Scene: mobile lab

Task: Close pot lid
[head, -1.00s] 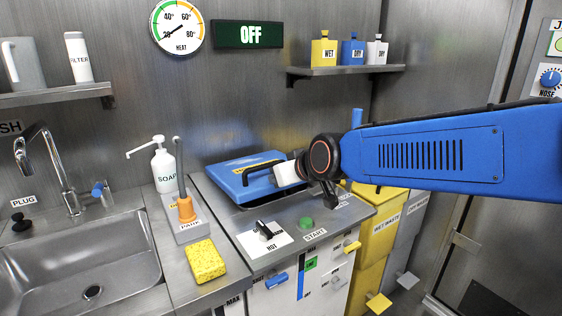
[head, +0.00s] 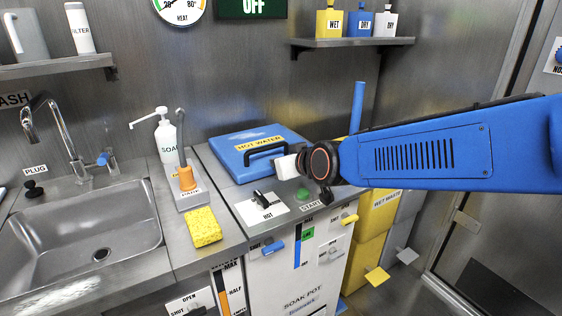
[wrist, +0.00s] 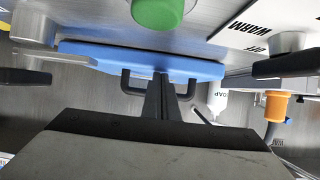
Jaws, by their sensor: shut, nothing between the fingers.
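The blue pot lid (head: 232,150) with a "HOT WATER" label and black bar handle (head: 262,152) lies flat over the counter opening, looking closed. The white front of the soak pot (head: 285,285) is below. My gripper is at the lid's right front; its fingers are mostly hidden in the head view. In the wrist view, my gripper (wrist: 160,80) is shut and empty, its dark fingers reaching over the lid (wrist: 130,60) near the middle of the handle (wrist: 132,84). I cannot tell whether they touch it.
A black-handled knob (head: 262,200) and green START button (head: 304,194) are in front of the lid. Left are the soap bottle (head: 165,140), orange-based tool (head: 186,178), yellow sponge (head: 203,228) and sink (head: 80,235).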

